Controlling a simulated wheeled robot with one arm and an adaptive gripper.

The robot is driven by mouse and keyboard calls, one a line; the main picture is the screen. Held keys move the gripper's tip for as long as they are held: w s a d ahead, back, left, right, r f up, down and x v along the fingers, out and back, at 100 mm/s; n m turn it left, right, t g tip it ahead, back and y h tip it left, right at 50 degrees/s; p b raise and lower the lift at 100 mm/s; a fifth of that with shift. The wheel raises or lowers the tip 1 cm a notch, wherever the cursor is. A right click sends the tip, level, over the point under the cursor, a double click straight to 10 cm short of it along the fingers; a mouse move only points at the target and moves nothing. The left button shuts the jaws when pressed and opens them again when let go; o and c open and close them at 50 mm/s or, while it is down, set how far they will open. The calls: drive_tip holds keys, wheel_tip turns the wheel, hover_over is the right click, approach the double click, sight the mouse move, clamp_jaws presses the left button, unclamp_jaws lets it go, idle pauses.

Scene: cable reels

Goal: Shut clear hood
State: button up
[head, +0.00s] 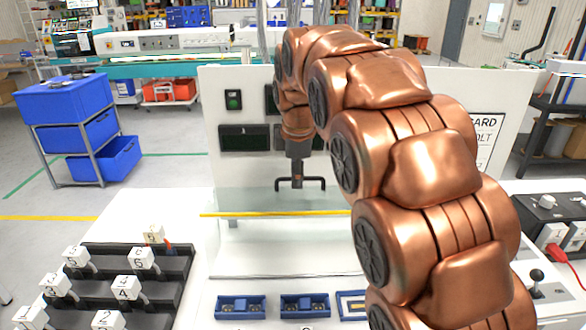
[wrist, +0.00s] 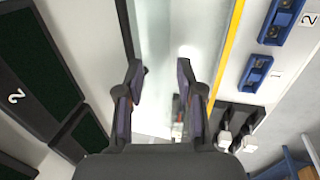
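The clear hood (head: 262,202) is a see-through pane with a yellow strip (head: 275,214) along its front edge. It stands out from the white upright panel, above the white table surface. In the wrist view the pane (wrist: 205,25) lies beyond my fingers, with the yellow strip (wrist: 230,45) to their right. My gripper (head: 300,184) points down in front of the panel, close above the pane in the head view. In the wrist view my gripper (wrist: 162,75) has its fingers wide apart, with nothing between them. I cannot tell whether they touch the pane. My arm hides the pane's right end.
The white panel (head: 215,95) stands behind my gripper. Blue sockets (head: 240,307) lie on the table at the front. A black stepped rack (head: 90,275) with numbered white blocks is at left. A black box (head: 545,215) with a red plug is at right.

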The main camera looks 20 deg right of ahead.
drive_tip(key=s+f+m+g, duration=0.1)
drive_tip(key=s+f+m, duration=0.3)
drive_tip(key=s, duration=0.8)
drive_tip(key=s+f+m+g, duration=0.2)
drive_tip(key=s+f+m, duration=0.3)
drive_tip(key=s, duration=0.8)
drive_tip(key=s+f+m+g, duration=0.1)
drive_tip(key=s+f+m, duration=0.4)
drive_tip(key=s, duration=0.8)
drive_tip(key=shift+s+a+m+g+y, duration=0.25)
drive_tip(key=shift+a+m+g+y, duration=0.15)
drive_tip(key=shift+m, duration=0.2)
